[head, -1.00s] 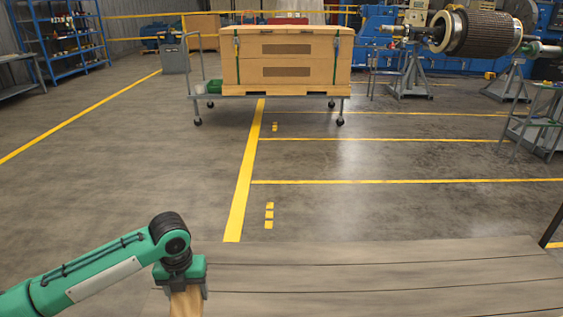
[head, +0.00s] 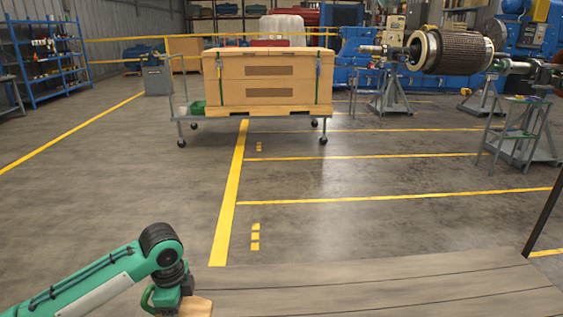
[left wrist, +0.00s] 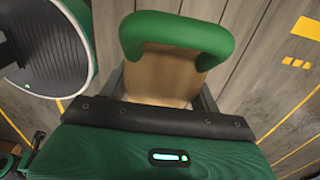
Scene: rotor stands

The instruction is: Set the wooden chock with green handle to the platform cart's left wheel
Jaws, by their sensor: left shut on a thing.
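My left gripper (head: 176,292) is shut on the wooden chock (head: 197,307) in the lower left of the head view, above or beside the wooden table. In the left wrist view the handle (left wrist: 180,32) arches above the wood (left wrist: 163,76), between the fingers (left wrist: 164,92). The platform cart (head: 250,116) stands far off across the floor, carrying a wooden crate (head: 268,97). Its near left wheel (head: 181,143) and near right wheel (head: 323,141) rest on the floor. My right gripper is out of view.
A wooden tabletop (head: 400,290) fills the lower front. Beyond it, the floor with yellow lines (head: 229,195) is clear up to the cart. Rotor stands (head: 390,95) and a small grey trestle (head: 520,145) stand to the right. A blue shelf (head: 48,60) is at the far left.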

